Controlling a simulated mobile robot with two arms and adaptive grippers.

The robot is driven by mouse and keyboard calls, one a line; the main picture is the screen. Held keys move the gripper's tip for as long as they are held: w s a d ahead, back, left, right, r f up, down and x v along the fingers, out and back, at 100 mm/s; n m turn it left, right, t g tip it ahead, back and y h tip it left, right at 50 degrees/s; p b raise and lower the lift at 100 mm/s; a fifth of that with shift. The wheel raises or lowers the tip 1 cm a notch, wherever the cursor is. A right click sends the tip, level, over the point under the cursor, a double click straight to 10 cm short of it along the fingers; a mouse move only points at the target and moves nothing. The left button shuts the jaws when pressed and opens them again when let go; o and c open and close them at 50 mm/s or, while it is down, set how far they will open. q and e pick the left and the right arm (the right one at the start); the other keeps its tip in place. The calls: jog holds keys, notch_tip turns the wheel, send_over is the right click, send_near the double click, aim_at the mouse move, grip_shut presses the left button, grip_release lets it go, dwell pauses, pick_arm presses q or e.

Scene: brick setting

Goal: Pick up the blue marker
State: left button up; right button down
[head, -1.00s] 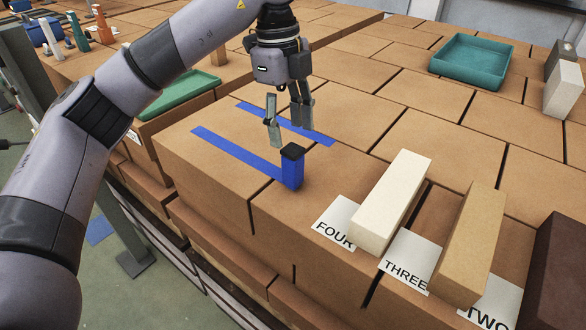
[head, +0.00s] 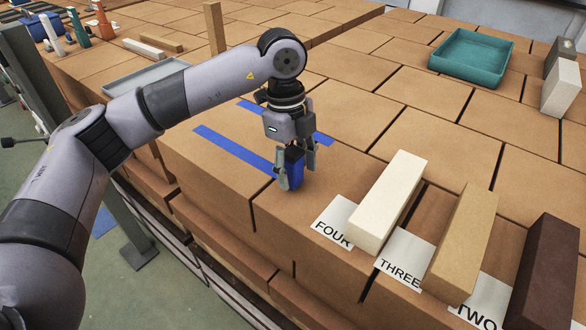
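The blue marker (head: 295,168) is a short upright block on the brick top, near its front edge at the end of a blue strip. My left gripper (head: 297,174) points down over it. Its fingers stand on either side of the marker and look still spread, so it appears open. The gripper hides the marker's dark top and part of its sides. My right gripper is not in view.
A white block (head: 388,203), a tan block (head: 462,243) and a dark brown block (head: 545,275) stand at the front right by number cards. A teal tray (head: 472,58) is at the back right. Clear brick surface lies behind the marker.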

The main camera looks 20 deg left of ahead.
pick_arm(q)
grip_shut()
dwell(0.5)
jog(key=shift+r, duration=0.2)
notch_tip(320, 180, up, 10)
jog(key=shift+w+f+b, duration=0.1)
jog(key=shift+b, duration=1.05)
notch_tip(320, 180, up, 10)
jog(key=shift+p, duration=0.3)
jog(key=c, duration=0.6)
grip_release()
jog(key=c, duration=0.4)
jog(key=shift+o, duration=0.2)
jog(key=shift+f, duration=0.15)
